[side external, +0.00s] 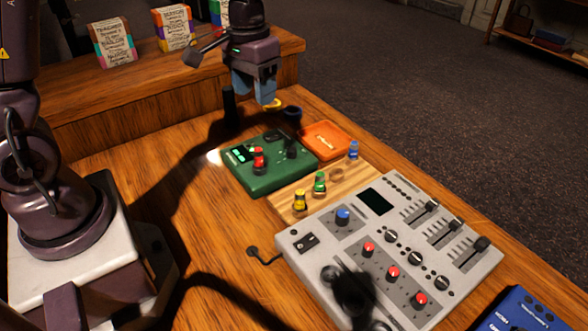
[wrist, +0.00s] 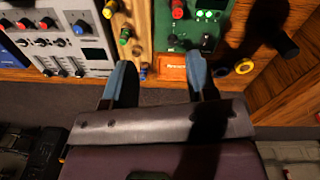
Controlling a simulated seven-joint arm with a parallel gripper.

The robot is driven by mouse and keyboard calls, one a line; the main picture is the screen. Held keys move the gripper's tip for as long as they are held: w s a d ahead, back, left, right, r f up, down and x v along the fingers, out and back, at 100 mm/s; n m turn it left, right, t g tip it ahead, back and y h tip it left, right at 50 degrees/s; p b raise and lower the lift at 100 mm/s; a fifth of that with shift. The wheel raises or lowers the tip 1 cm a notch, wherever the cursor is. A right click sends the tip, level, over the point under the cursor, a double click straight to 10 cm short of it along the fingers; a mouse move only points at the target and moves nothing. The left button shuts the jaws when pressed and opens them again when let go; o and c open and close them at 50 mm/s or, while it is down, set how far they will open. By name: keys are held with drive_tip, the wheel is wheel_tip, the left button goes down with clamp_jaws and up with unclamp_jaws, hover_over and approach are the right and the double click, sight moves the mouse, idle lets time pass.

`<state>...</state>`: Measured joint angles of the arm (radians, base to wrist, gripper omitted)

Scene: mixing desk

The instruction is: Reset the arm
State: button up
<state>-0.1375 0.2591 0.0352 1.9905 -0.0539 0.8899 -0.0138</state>
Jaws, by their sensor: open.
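My gripper (side external: 266,92) hangs over the back of the desk, near the raised wooden shelf, with its blue fingertips pointing down. In the wrist view the two fingers (wrist: 160,80) are spread apart with nothing between them. The grey mixing console (side external: 360,240) lies on the right of the desk, away from the gripper. The green box (side external: 268,172) with a red knob (side external: 258,153) sits below and in front of the gripper. Yellow (side external: 299,200), green (side external: 319,182) and blue (side external: 353,150) knobs stand on the light wooden board (side external: 290,189).
Labelled packets (side external: 114,43) stand on the raised shelf (side external: 75,92). A blue box (side external: 520,312) is at lower right. The desk left of the green box is clear.

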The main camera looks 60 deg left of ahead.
drive_tip(key=s+d+r+m+t, duration=0.1)
drive_tip(key=s+d+r+t, duration=0.1)
drive_tip(key=s+r, duration=0.3)
drive_tip(key=s+d+r+m+t, duration=0.1)
drive_tip(key=s+d+r+t, duration=0.2)
drive_tip(key=s+r, duration=0.3)
drive_tip(key=s, duration=0.4)
drive_tip(key=shift+s+d+r+m, duration=0.2)
drive_tip(key=shift+r+m, duration=0.1)
idle(0.7)
